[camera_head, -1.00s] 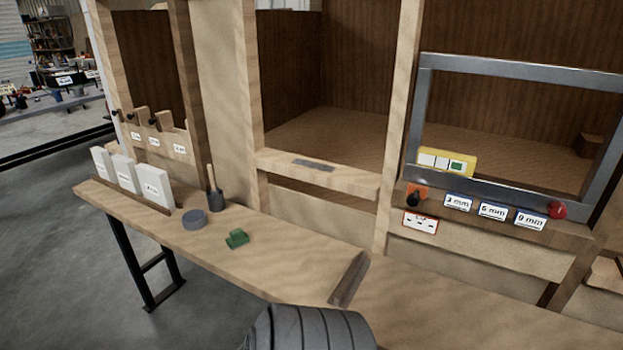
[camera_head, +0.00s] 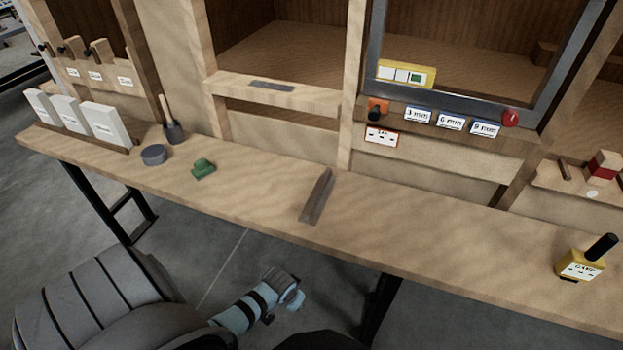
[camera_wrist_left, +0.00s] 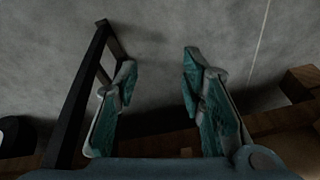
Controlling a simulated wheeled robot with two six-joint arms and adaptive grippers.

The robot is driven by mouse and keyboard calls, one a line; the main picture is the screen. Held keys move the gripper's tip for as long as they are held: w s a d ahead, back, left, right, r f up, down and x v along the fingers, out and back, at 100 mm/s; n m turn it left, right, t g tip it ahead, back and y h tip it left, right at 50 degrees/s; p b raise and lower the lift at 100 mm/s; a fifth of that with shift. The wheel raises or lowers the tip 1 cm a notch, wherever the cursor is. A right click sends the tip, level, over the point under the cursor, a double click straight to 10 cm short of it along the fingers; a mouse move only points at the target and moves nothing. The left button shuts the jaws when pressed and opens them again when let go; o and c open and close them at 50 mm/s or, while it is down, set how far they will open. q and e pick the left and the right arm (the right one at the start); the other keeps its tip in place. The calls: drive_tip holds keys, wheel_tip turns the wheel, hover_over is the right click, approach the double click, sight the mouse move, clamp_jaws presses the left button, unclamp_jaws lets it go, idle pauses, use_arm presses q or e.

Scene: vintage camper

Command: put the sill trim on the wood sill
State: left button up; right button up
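A long, narrow brown strip (camera_head: 317,197), which looks like the sill trim, lies on the workbench (camera_head: 255,190) near its middle, pointing from front to back. The pale wood sill (camera_head: 315,97) runs under the middle window opening, and a flat grey plate (camera_head: 271,86) lies on it. My left gripper (camera_head: 287,291) is below and in front of the bench edge, left of the strip and apart from it. In the left wrist view its fingers (camera_wrist_left: 160,72) are spread with nothing between them, over grey floor. My right gripper is not in view.
Near the strip the bench is clear. To its left are a green block (camera_head: 203,169), a grey disc (camera_head: 153,155), a dark pot (camera_head: 174,133) and white boxes (camera_head: 105,124). A yellow box (camera_head: 580,265) with a black handle stands at the right. A metal frame (camera_head: 450,108) stands behind.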

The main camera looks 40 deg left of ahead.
use_arm(q)
drive_tip(key=w+r, duration=0.5)
drive_tip(key=r, duration=0.3)
wheel_tip(320, 180, up, 24)
drive_tip(key=n+t, duration=0.1)
drive_tip(key=n, duration=0.2)
hover_over(318, 191)
drive_tip(key=s+d, duration=0.2)
drive_tip(key=s, duration=0.3)
drive_tip(key=b+x, duration=0.4)
drive_tip(key=x, duration=1)
drive_tip(key=shift+w+a, duration=0.15)
drive_tip(key=shift+a, duration=0.05)
drive_tip(key=shift+r+t, duration=0.1)
drive_tip(key=shift+t, duration=0.2)
clamp_jaws()
